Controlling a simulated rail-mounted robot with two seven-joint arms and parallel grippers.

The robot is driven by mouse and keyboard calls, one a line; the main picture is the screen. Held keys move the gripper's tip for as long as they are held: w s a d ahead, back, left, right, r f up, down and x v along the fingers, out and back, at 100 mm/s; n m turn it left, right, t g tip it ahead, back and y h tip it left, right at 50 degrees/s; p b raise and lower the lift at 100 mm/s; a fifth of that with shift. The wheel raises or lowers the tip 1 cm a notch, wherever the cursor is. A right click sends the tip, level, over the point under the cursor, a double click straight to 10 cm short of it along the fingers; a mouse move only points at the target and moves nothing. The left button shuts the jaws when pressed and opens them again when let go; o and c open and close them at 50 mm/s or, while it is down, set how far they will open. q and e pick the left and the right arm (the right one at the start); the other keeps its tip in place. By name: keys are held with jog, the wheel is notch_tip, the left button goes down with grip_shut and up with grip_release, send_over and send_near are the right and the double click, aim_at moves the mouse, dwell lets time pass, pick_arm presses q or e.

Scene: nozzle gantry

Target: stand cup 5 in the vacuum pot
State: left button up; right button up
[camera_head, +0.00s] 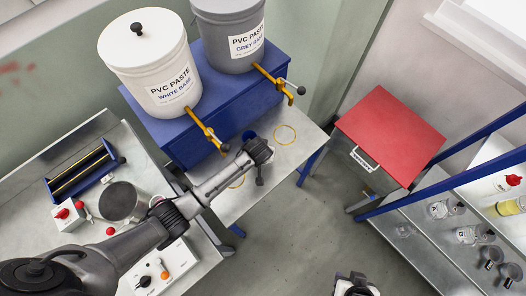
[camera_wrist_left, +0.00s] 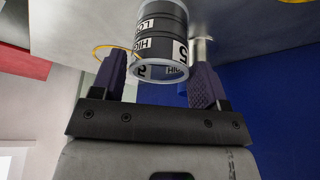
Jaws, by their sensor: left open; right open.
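Cup 5 (camera_wrist_left: 162,42) is a dark grey cup with a white label reading "5" and HIGH and LOW marks. In the left wrist view it shows between the two fingers of my left gripper (camera_wrist_left: 160,66), which is open; I cannot tell whether either finger touches it. In the head view my left gripper (camera_head: 257,160) is over the steel table under the paste buckets, and the cup (camera_head: 249,135) shows just behind it, mostly hidden. The vacuum pot (camera_head: 121,201) appears to be the round metal pot on the left bench. My right gripper (camera_head: 355,285) is open at the bottom edge.
A white bucket (camera_head: 150,65) and a grey bucket (camera_head: 228,35) with yellow taps stand on a blue stand (camera_head: 180,135). Yellow rings mark the steel table (camera_head: 290,155). A red-topped cabinet (camera_head: 390,125) and a shelf with bottles (camera_head: 440,235) stand right. Open floor (camera_head: 310,235) lies between.

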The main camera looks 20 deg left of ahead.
pick_arm(q)
jog(key=shift+p+v, duration=0.3)
jog(key=shift+v, duration=1.9)
jog(key=s+a+r+m+h, duration=0.1)
jog(key=s+r+m, duration=0.1)
jog(key=s, duration=1.3)
jog(key=shift+g, duration=0.4)
jog(key=shift+o, duration=1.1)
jog(key=s+a+r+m, duration=0.1)
jog(key=s+a+r, duration=0.1)
jog(key=s, duration=0.4)
jog(key=s+a+r+m, duration=0.1)
jog(key=s+a+r, duration=0.2)
jog(key=s, duration=0.4)
jog(key=shift+v, duration=0.85)
jog(key=shift+o, duration=0.7)
jog(key=shift+a+r, duration=0.15)
jog(key=shift+a, duration=0.05)
jog(key=shift+d, duration=0.1)
